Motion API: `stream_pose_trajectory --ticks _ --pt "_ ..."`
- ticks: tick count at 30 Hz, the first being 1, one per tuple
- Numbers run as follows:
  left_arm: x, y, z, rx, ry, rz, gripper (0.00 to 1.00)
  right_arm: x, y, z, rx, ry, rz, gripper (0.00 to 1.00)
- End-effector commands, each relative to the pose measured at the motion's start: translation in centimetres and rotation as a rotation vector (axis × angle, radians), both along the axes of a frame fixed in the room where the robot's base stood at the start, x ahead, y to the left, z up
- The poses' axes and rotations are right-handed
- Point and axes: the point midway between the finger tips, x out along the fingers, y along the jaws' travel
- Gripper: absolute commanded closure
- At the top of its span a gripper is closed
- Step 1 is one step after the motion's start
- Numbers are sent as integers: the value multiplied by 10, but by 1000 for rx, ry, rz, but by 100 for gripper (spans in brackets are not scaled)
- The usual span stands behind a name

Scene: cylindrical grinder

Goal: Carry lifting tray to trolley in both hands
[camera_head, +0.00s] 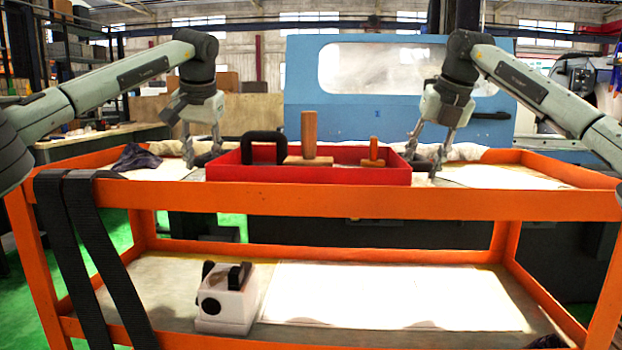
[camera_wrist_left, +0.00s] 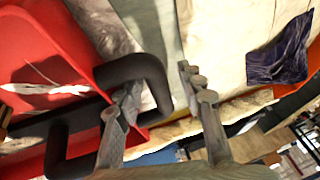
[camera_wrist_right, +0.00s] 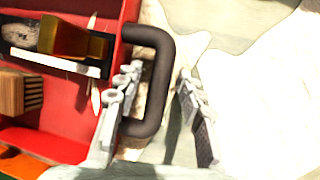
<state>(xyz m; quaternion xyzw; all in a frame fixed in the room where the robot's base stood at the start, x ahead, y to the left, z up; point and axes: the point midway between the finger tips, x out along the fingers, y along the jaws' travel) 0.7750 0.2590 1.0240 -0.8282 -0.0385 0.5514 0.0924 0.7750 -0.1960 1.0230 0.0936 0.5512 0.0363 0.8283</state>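The red lifting tray (camera_head: 340,176) is at the orange trolley's (camera_head: 330,205) top level, behind its front rail. Whether its base rests on the shelf is hidden. My left gripper (camera_head: 203,162) is at the tray's left end. In the left wrist view its fingers (camera_wrist_left: 165,105) stand open on either side of a dark handle bar, with a gap to the outer finger. My right gripper (camera_head: 430,163) is at the right end. In the right wrist view its fingers (camera_wrist_right: 155,105) are open around the other dark handle (camera_wrist_right: 162,75), also with a gap.
The tray holds a wooden-handled brush (camera_head: 309,135), a smaller wooden piece (camera_head: 373,152) and a black looped item (camera_head: 263,135). A dark cloth (camera_head: 137,158) lies at the left of the trolley top. Black straps (camera_head: 75,215) hang over the front rail. A blue machine (camera_head: 300,90) stands behind.

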Motion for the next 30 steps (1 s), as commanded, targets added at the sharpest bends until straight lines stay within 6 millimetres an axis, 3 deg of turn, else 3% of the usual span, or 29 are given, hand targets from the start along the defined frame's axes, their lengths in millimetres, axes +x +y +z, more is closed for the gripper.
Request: stream_pose_trajectory --ticks 10,14,24,30 --pt "0 -1 1 -1 -1 -1 62 0 1 0 1 0 1 62" --pt "-3 -3 10 -2 -4 -2 62 0 1 0 0 0 2 62" --pt "-30 -14 72 -1 -5 -2 62 0 1 0 0 0 2 62" --pt "-42 -19 99 -1 -2 -1 62 0 1 0 0 0 2 62"
